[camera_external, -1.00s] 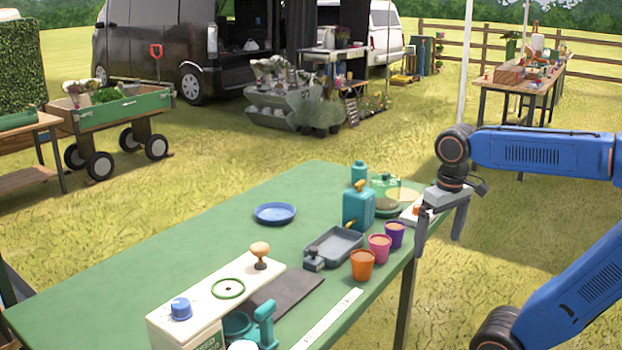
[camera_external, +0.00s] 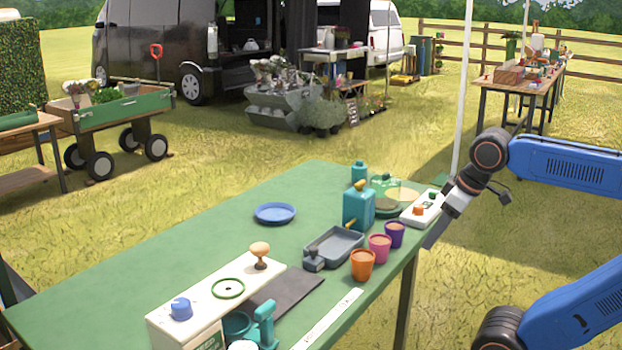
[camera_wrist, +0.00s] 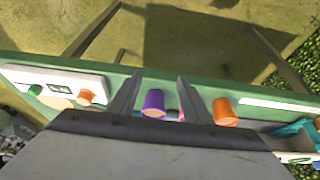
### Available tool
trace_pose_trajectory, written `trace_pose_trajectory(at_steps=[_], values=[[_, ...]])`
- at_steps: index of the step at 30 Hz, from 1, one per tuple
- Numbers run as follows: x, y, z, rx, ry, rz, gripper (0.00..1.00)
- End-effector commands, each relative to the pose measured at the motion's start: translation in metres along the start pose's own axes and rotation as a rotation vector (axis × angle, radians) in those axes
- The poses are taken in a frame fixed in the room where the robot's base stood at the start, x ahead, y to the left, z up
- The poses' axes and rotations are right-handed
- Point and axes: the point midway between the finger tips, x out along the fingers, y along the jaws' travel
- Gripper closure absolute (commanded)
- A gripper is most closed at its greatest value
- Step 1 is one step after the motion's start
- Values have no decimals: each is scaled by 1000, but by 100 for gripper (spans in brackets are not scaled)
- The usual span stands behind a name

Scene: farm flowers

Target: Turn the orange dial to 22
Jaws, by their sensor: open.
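The orange dial (camera_external: 418,210) sits on a white panel (camera_external: 428,203) at the far right end of the green table. A green knob or button (camera_external: 433,195) is on the same panel. In the wrist view the orange dial (camera_wrist: 86,97) is at the left on the white panel (camera_wrist: 45,77), beside a small dark display too small to read. My gripper (camera_external: 430,245) hangs tilted at the table's right edge, nearer the camera than the panel. In the wrist view my gripper (camera_wrist: 155,95) is open, its fingers either side of a purple pot (camera_wrist: 153,103), apparently without holding it. The dial is outside the fingers.
Purple, pink (camera_external: 380,248) and orange (camera_external: 362,265) pots line the table's right edge. The middle and left of the green table (camera_external: 190,245) are mostly clear.

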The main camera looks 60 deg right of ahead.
Motion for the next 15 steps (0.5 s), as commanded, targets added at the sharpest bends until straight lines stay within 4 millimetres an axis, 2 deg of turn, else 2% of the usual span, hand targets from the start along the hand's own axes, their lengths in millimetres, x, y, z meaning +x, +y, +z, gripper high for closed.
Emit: trace_pose_trajectory(at_steps=[1, 6, 15], values=[[-25, 0, -13, 0, 6, 0, 55], [-94, 0, -43, 0, 4, 0, 55], [-174, 0, -78, 1, 1, 0, 55]])
